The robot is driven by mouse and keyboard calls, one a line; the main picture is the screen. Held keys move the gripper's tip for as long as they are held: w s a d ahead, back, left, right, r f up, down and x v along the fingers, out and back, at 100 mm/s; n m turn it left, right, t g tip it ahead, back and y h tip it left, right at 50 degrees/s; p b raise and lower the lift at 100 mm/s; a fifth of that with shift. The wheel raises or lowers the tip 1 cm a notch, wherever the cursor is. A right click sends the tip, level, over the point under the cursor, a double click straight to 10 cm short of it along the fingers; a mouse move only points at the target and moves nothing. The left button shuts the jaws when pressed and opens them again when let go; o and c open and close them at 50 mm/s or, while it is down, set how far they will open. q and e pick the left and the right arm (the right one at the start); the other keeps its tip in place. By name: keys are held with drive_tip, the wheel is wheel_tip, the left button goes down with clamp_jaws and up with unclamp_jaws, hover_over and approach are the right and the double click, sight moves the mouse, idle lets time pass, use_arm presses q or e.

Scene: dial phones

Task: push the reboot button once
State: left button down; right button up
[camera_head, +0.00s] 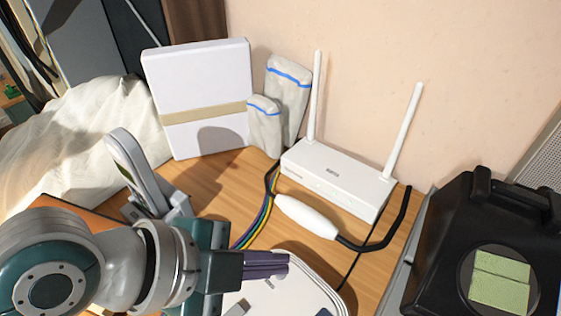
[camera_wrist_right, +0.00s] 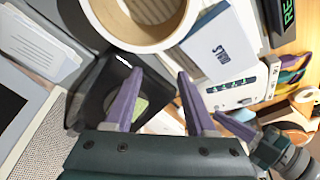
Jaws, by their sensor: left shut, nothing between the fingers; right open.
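A white router (camera_head: 337,178) with two upright antennas stands against the wall in the head view. My left gripper (camera_head: 287,265) is shut and empty, in front of the router and over a white rounded device (camera_head: 310,297) at the bottom edge. I cannot tell whether it touches that device. In the right wrist view, a white panel (camera_wrist_right: 238,90) has a row of small dark marks, and my left gripper (camera_wrist_right: 222,118) shows just below it. My right gripper (camera_wrist_right: 160,75) is open and empty. No button labelled reboot is readable.
A black case (camera_head: 450,240) stands at the right. Cables (camera_head: 258,215) and a white cable plug (camera_head: 306,216) lie before the router. A white box (camera_head: 203,135) stands at the back. In the right wrist view, a round ring (camera_wrist_right: 112,35) and a dark display with green letters (camera_wrist_right: 287,15) are near the top.

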use_arm(q)
drive_tip(key=shift+f+b, duration=0.35)
use_arm(e)
drive_tip(key=shift+f, duration=0.4)
use_arm(q)
drive_tip(key=shift+r, duration=0.1)
use_arm(e)
drive_tip(key=shift+r, duration=0.15)
use_arm(q)
drive_tip(key=shift+r+p, duration=0.75)
drive_tip(key=shift+p, duration=0.05)
use_arm(e)
drive_tip(key=shift+r, duration=0.65)
use_arm(q)
wheel_tip(320, 180, up, 5)
drive_tip(key=p, duration=0.4)
drive_tip(key=shift+p, duration=0.3)
use_arm(e)
wheel_tip(320, 180, up, 4)
drive_tip(key=shift+r, duration=0.25)
